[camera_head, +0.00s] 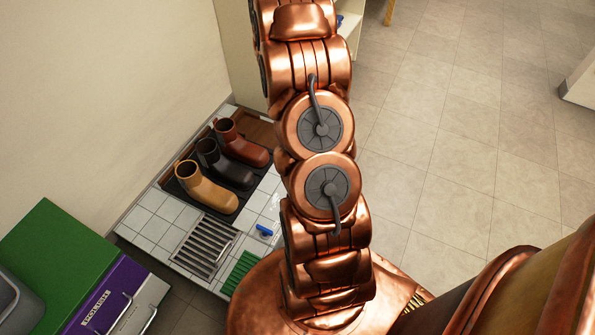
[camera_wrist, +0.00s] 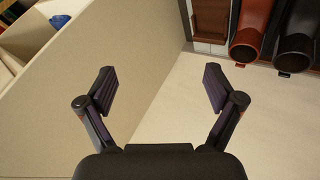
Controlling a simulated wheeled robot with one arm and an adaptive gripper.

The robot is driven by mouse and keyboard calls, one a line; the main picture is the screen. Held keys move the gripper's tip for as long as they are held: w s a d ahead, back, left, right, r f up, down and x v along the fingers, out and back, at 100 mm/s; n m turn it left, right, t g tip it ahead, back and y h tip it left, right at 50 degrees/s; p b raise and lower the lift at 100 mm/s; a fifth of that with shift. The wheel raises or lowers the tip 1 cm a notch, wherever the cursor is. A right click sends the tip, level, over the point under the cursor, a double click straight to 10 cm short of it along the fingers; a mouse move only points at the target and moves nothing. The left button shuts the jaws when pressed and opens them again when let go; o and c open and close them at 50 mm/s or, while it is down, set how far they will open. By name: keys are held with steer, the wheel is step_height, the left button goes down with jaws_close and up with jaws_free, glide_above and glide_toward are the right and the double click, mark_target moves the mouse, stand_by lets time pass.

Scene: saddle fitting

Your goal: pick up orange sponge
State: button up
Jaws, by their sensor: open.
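No orange sponge shows in either view. My gripper (camera_wrist: 160,92) is open and empty in the wrist view, its two dark fingers spread wide. Pale wall and panel surfaces lie behind the fingers, with nothing between them. In the head view my copper arm fills the middle and hides part of the floor and a shelf behind it; the gripper itself is not visible there.
Tan (camera_head: 207,188), black (camera_head: 224,165) and brown (camera_head: 242,143) boots stand on a dark tray by the wall. Nearby are a metal grate (camera_head: 205,246), a blue-handled item (camera_head: 264,231) and a green slatted mat (camera_head: 238,272). Tiled floor (camera_head: 450,150) at right is clear.

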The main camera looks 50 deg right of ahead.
steer(key=shift+s+d+f+n+g+y+b, duration=0.3)
steer(key=shift+s+f+y+b, duration=1)
steer(key=shift+f, duration=5.75)
steer(key=shift+s+a+f+n+t+y+b, duration=0.1)
steer(key=shift+s+a+f+n+y+b, duration=0.85)
steer(key=shift+f, duration=6.1)
steer(key=shift+s+d+f+m+g+y+b, duration=0.15)
steer(key=shift+s+d+f+y+b, duration=1.4)
steer(key=shift+f, duration=5.5)
steer(key=shift+s+a+h+b, duration=0.2)
steer(key=shift+a+h+b, duration=0.1)
steer(key=shift+a+b, duration=0.5)
steer(key=c, duration=1.1)
steer(key=shift+r, duration=0.1)
steer(key=shift+c, duration=0.2)
